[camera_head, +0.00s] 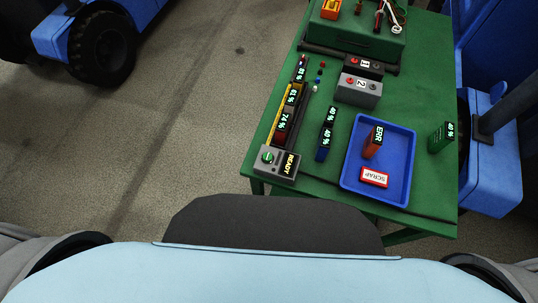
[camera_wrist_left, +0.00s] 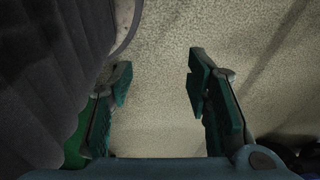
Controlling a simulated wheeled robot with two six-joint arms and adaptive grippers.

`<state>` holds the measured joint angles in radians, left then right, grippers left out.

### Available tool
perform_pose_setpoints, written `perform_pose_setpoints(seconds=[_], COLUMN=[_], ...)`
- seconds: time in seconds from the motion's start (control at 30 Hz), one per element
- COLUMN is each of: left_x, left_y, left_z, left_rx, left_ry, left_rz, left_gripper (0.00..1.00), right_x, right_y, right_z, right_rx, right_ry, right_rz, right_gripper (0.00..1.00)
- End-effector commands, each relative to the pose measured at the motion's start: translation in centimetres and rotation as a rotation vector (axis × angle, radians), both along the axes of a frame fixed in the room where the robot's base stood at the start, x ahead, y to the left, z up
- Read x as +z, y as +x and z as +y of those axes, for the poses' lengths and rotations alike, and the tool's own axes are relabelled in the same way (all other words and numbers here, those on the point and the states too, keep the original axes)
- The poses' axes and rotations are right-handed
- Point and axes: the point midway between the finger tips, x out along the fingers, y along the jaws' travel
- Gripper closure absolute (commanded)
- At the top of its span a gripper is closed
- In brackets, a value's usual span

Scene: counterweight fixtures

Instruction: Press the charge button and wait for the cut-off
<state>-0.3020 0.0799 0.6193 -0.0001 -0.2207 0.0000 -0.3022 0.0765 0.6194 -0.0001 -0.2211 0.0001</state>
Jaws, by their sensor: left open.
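The charge button is a round green button (camera_head: 268,157) on a grey box (camera_head: 275,174) at the table's near left corner. The box's display (camera_head: 290,164) reads READY. Behind it a narrow yellow-edged charger (camera_head: 274,129) holds a row of batteries with lit percentage displays; the nearest (camera_head: 283,122) reads 74 %. My left gripper (camera_wrist_left: 160,76) is open and empty in the left wrist view, above bare floor and apart from the button. Neither gripper shows in the head view.
A blue tray (camera_head: 349,190) holds an ERR battery (camera_head: 373,143) and a SCRAP sign (camera_head: 374,177). More batteries (camera_head: 325,140) stand beside the charger, and a green one (camera_head: 440,138) stands to the right. Grey and dark boxes (camera_head: 358,92) stand farther back.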

Motion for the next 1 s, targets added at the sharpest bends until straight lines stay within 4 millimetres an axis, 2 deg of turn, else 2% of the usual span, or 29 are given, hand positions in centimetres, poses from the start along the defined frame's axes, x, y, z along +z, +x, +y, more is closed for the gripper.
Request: perform_pose_setpoints(seconds=[0.43, 0.73, 1.0], left_x=[0.01, 0.01, 0.01], left_y=[0.2, 0.23, 0.24], left_z=[0.01, 0.02, 0.02], left_rx=[0.0, 0.0, 0.0], left_ry=[0.0, 0.0, 0.0], left_rz=[-0.003, -0.004, -0.004], left_gripper=[0.55, 1.0, 1.0], right_x=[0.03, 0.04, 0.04], right_y=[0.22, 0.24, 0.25], right_z=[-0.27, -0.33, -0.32], right_rx=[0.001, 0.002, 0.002], right_ry=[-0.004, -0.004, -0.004], right_rz=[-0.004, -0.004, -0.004], right_gripper=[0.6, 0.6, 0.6])
